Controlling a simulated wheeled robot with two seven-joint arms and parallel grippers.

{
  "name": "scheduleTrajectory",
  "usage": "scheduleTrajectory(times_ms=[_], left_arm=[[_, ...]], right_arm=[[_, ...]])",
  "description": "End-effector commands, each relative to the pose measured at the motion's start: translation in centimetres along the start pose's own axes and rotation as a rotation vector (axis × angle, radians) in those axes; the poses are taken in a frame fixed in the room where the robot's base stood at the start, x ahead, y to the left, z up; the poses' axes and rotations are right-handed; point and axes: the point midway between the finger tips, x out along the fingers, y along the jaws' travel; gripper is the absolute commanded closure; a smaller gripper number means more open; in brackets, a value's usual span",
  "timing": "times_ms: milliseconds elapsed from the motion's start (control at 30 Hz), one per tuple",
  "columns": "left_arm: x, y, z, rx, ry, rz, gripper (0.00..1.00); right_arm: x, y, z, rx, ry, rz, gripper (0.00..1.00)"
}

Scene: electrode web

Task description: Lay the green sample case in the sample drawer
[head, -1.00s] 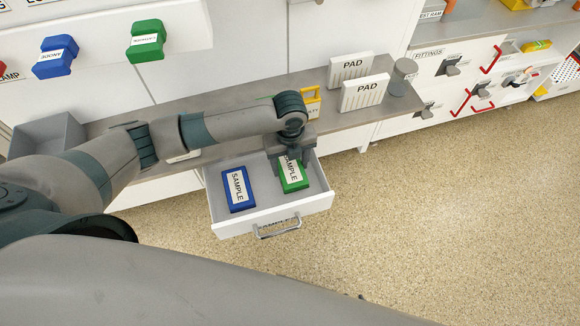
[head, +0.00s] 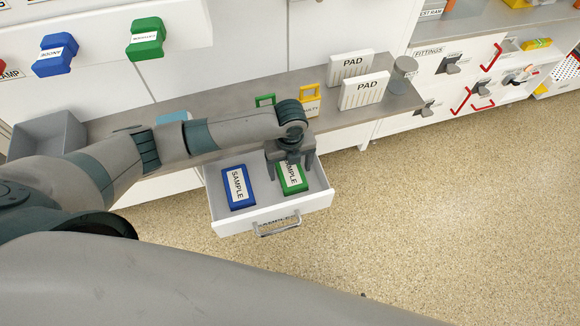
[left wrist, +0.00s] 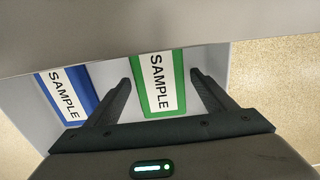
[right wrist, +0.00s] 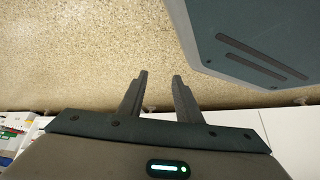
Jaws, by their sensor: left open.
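The green sample case (head: 298,187) lies flat in the open sample drawer (head: 232,222), to the right of a blue sample case (head: 238,187). My left gripper (head: 291,176) is open above the green case, its upper part hiding the case's far end. In the left wrist view the green case (left wrist: 160,88) sits between the two spread fingers (left wrist: 162,88), with clear gaps on both sides. The blue case (left wrist: 68,95) shows to the left there. My right gripper (right wrist: 161,80) shows only in its own wrist view, its fingers apart with nothing between them, over the speckled floor.
The counter (head: 235,92) behind the drawer holds two white pads (head: 363,91), a grey cylinder (head: 405,68), a yellow-framed item (head: 310,100) and a grey bin (head: 48,133). The drawer's handle (head: 278,229) faces the open floor (head: 450,210).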

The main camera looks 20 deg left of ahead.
Motion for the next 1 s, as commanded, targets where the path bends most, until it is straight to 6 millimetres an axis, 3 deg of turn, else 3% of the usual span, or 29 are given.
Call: scheduleTrajectory(times_ms=[367, 800, 1000], left_arm=[[-1.9, -0.1, 0.1, 0.0, -0.001, -0.003, 0.23], [-9.4, -0.1, 0.1, 0.002, -0.003, -0.003, 0.23], [-11.6, -0.1, 0.1, 0.0, -0.001, -0.002, 0.23]], right_arm=[[0.0, 0.0, 0.2, 0.0, -0.002, 0.0, 0.69], [0.3, -0.1, -1.4, 0.0, 0.036, -0.001, 0.69], [0.3, -0.2, -1.7, 0.0, 0.044, -0.003, 0.69]])
